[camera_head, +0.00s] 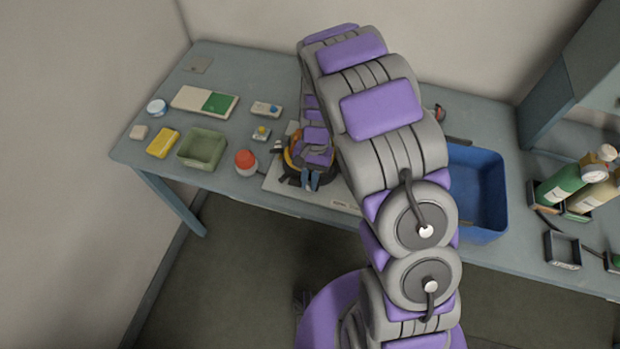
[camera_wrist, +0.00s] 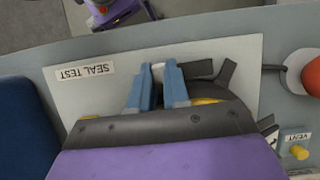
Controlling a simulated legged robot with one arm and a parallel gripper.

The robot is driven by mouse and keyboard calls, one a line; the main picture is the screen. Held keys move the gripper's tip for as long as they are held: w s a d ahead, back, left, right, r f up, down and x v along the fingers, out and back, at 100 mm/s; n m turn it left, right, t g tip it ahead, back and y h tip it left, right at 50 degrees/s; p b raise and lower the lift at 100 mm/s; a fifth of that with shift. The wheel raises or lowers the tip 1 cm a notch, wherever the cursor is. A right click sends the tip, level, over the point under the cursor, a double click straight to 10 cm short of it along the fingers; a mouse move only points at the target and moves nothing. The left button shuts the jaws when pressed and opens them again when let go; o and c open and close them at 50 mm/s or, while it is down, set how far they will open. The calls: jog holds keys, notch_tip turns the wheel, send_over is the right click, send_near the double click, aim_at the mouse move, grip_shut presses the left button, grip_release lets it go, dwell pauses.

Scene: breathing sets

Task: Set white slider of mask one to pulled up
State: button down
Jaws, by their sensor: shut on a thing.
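A dark mask with orange-yellow parts (camera_head: 290,160) lies on a pale board on the bench in the head view. Its dark straps and rim (camera_wrist: 240,88) show in the wrist view. My gripper (camera_head: 311,184) is over the front of the mask, with its two blue-grey fingers pointing toward the bench's front edge. In the wrist view my gripper (camera_wrist: 158,74) has its fingertips close together around a small white piece, which looks like the white slider (camera_wrist: 157,73). The gripper body hides much of the mask, so the slider's position along the mask cannot be told.
The pale board (camera_wrist: 75,100) bears a SEAL TEST label. A red-topped jar (camera_head: 246,160) and a small VENT box (camera_wrist: 297,152) are near the mask. A blue bin (camera_head: 485,236) stands right of my arm. A green tray (camera_head: 202,149) is at the left.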

jog(key=shift+w+a+p, duration=0.3)
jog(key=shift+a+p, duration=0.05)
jog(key=shift+a, duration=0.4)
jog(key=shift+w+a+p, duration=0.25)
jog(key=shift+a+p, duration=0.05)
jog(key=shift+a, duration=0.45)
jog(key=c, duration=1.1)
grip_release()
jog(key=shift+a, duration=0.15)
jog(key=shift+p+v, duration=1.25)
jog(key=shift+v, duration=7.4)
jog(key=shift+s+r, duration=0.1)
